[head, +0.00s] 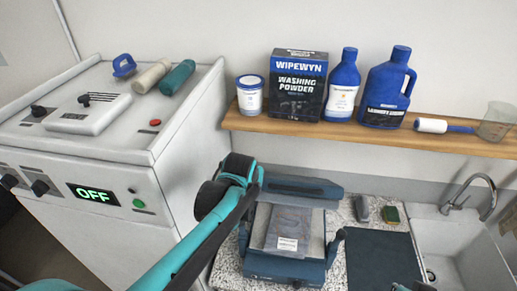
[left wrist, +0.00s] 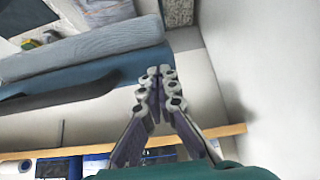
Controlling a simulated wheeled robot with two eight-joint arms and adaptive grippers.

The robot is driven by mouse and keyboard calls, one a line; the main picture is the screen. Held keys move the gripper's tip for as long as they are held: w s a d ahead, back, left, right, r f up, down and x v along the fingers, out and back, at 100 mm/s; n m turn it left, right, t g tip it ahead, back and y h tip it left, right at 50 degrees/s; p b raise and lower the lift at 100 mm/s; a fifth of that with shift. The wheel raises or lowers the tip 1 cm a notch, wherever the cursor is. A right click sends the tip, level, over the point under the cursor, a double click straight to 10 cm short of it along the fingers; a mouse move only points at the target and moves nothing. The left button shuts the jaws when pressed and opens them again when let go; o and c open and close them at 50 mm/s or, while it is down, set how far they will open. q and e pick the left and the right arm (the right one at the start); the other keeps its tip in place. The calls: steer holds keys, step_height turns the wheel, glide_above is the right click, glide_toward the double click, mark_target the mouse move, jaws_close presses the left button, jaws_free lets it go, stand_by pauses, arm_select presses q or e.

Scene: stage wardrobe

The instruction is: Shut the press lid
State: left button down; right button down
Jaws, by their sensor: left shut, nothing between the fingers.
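The press (head: 285,268) stands on the speckled counter with its dark blue lid (head: 300,186) raised at the back, close to the wall. A folded grey-blue garment with a white label (head: 288,230) lies on its bed. In the left wrist view the lid shows as a grey pad (left wrist: 85,50) on a blue plate with a dark bar along it. My left arm reaches in from the left to the lid's left end. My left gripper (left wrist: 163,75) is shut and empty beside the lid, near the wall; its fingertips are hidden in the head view.
A wooden shelf (head: 375,137) above holds a washing powder box (head: 297,88), blue bottles and a lint roller (head: 445,126). A white machine (head: 180,155) marked OFF stands left. A sink (head: 450,235) and a dark mat (head: 380,262) are right of the press.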

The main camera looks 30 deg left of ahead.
arm_select(q)
steer(key=s+d+f+t+y+b, duration=0.1)
steer(key=s+f+t+b, duration=0.2)
steer(key=f, duration=0.6)
steer(key=s+b, duration=0.2)
steer(key=b, duration=0.1)
steer(key=shift+s+d, duration=0.35)
steer(key=shift+s, duration=0.05)
steer(key=shift+f, duration=0.1)
